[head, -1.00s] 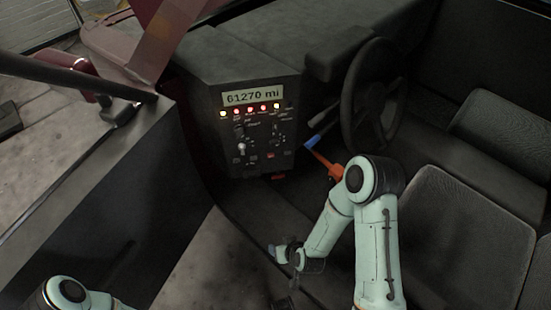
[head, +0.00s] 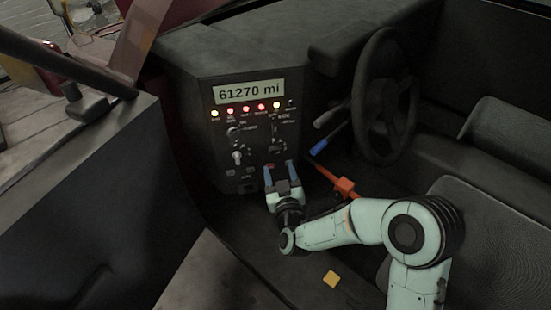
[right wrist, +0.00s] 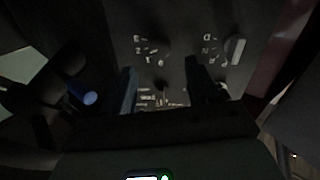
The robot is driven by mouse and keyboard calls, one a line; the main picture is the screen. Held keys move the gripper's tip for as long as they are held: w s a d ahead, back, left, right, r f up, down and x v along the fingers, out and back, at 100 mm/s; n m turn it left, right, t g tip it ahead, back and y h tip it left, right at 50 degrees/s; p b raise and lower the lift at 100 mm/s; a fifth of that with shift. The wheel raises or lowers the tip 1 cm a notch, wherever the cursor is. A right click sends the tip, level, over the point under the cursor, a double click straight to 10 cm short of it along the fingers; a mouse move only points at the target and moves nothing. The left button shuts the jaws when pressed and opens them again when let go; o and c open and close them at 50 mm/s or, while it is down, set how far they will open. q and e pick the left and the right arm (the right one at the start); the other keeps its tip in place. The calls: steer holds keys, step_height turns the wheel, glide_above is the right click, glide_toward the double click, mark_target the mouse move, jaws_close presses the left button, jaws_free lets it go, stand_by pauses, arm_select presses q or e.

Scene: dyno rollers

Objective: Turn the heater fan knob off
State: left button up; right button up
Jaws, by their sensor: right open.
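The dark dashboard panel (head: 250,160) carries several small knobs and switches below a lit odometer and a row of lights. A dark knob (head: 273,150) sits on its right side, and a pale lever knob (head: 237,157) on its left. My right gripper (head: 279,168) is open and empty, just in front of the panel's lower right. In the right wrist view, a dark knob (right wrist: 160,47) with numbers beside it lies beyond the fingers, apart from them, and a pale lever (right wrist: 234,50) is at right. My left gripper is not in view.
The steering wheel (head: 382,95) and a blue-tipped lever (head: 318,147) are to the right of the panel. An orange lever (head: 344,187) stands close to my right forearm. A yellow piece (head: 331,279) is below my arm. A seat (head: 475,220) is at right.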

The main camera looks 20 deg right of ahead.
mark_target(275, 153)
steer(key=x, duration=0.6)
steer(key=shift+b, duration=0.3)
steer(key=c, duration=1)
